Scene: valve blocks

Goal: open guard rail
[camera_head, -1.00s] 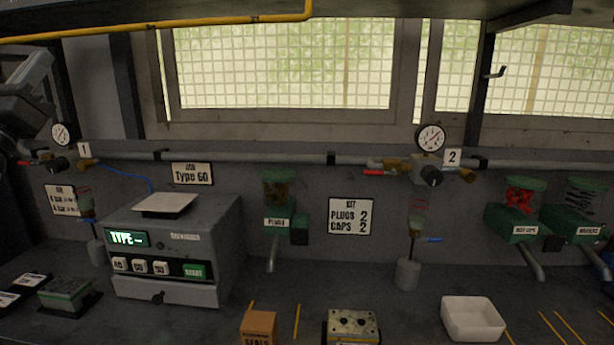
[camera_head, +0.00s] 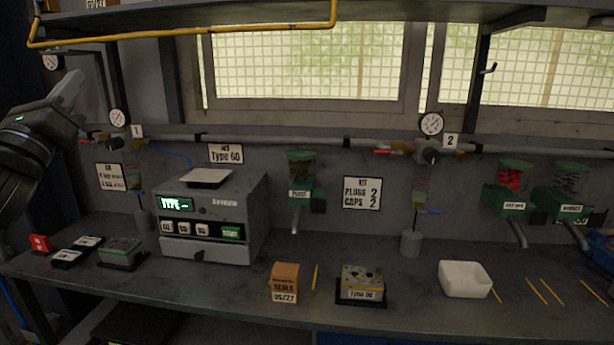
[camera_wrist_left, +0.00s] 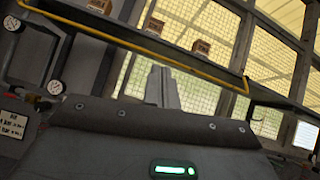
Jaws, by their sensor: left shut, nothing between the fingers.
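The yellow guard rail (camera_head: 190,30) runs along the front of the overhead shelf, with bent ends at left and right. It also crosses the left wrist view (camera_wrist_left: 150,45) from upper left to right. My left gripper (camera_head: 72,88) is raised at the far left, below and apart from the rail's left end. In the left wrist view its fingers (camera_wrist_left: 162,86) are together with nothing between them. The rail's far-left fixing is too small to make out clearly. My right gripper is not in view.
The shelf (camera_wrist_left: 125,33) carries boxes (camera_wrist_left: 154,26) behind the rail. Below are a bench (camera_head: 210,285) with a grey tester (camera_head: 208,225), a cardboard box (camera_head: 285,282), a valve block (camera_head: 361,285) and a white tray (camera_head: 465,279). Gauges and a pipe (camera_head: 290,140) line the wall.

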